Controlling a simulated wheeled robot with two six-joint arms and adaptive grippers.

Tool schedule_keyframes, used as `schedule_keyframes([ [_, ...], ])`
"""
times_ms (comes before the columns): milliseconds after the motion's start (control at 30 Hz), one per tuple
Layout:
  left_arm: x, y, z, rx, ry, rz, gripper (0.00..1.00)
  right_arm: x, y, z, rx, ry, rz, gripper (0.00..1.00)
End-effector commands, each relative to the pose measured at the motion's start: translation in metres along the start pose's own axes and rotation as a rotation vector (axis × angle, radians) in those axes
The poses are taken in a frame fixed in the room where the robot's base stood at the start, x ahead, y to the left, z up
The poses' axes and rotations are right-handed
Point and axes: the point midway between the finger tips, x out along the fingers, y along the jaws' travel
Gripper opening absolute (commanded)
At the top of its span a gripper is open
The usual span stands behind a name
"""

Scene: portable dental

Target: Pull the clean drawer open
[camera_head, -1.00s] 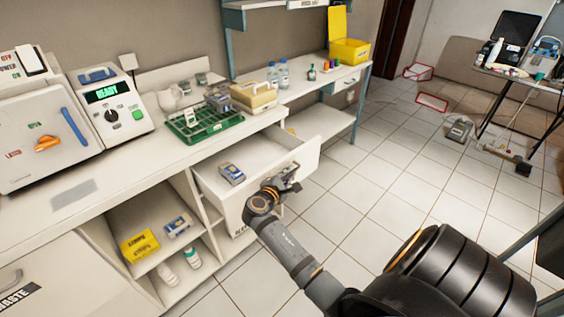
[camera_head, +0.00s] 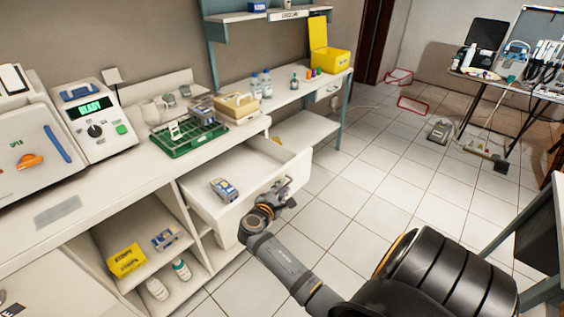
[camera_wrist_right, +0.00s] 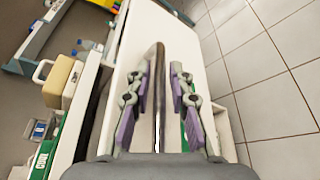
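The drawer, with its white front panel (camera_head: 298,172), stands pulled out from under the counter. A small blue-and-grey box (camera_head: 224,189) lies inside it. A metal bar handle (camera_head: 283,183) is on the drawer front. My right gripper (camera_head: 288,196) is at the front, close to the handle. In the right wrist view, the gripper (camera_wrist_right: 159,88) has its fingers apart, with the handle bar (camera_wrist_right: 159,75) running between them and gaps visible on both sides. The label on the drawer front is not readable here. My left gripper is out of view.
A green rack (camera_head: 190,143) and a beige case (camera_head: 236,108) stand on the counter above. An open shelf beside the drawer holds a yellow box (camera_head: 127,261) and bottles. The tiled floor (camera_head: 375,185) in front of the drawer is clear.

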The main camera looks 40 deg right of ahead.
Motion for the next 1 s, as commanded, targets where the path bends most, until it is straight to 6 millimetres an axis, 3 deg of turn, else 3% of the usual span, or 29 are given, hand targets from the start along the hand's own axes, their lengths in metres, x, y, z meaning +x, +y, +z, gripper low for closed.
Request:
schedule_keyframes([
  [267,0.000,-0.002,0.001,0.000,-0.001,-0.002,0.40,-0.008,-0.001,-0.001,0.001,0.003,-0.002,0.21],
  [500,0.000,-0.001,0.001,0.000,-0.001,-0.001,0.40,-0.054,-0.001,-0.001,0.003,0.003,-0.005,0.21],
  [633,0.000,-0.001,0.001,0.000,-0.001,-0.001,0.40,-0.070,-0.001,-0.001,0.001,0.002,-0.003,0.21],
  [1000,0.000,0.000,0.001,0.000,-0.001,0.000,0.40,-0.075,0.000,0.000,-0.001,0.000,0.000,0.21],
])
